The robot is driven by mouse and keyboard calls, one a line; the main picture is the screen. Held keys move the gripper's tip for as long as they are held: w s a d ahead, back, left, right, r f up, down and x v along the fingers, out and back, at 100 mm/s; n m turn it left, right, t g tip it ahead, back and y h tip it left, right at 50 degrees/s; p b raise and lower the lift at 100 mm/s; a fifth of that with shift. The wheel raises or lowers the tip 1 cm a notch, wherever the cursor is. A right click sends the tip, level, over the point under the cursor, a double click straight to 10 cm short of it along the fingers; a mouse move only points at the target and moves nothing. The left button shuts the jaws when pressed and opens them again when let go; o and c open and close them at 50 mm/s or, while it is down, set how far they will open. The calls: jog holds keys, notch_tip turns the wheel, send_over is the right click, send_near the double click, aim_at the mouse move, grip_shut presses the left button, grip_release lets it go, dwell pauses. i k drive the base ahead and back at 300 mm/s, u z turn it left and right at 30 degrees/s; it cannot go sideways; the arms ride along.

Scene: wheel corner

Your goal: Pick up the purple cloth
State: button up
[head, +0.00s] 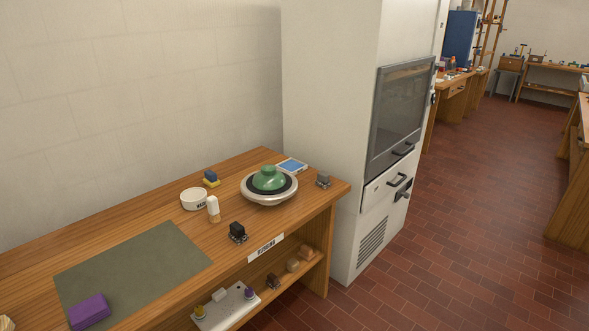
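The purple cloth (89,311) lies folded as a small block on the green-grey mat (133,268), near the mat's front left corner. The mat lies flat on the wooden table (150,231) at the lower left of the head view. The cloth's top and front side show, and nothing covers it. My gripper is not in view.
A white bowl (193,200), a white bottle (213,209), a small black device (237,233) and a wheel with a green lump (269,181) stand right of the mat. A tall white cabinet (335,120) adjoins the table's right end. Tiled floor (470,220) is open at right.

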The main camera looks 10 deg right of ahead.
aim_at(86, 314)
jog(key=u, duration=0.2)
jog(key=i, duration=0.9)
jog(key=z, duration=0.15)
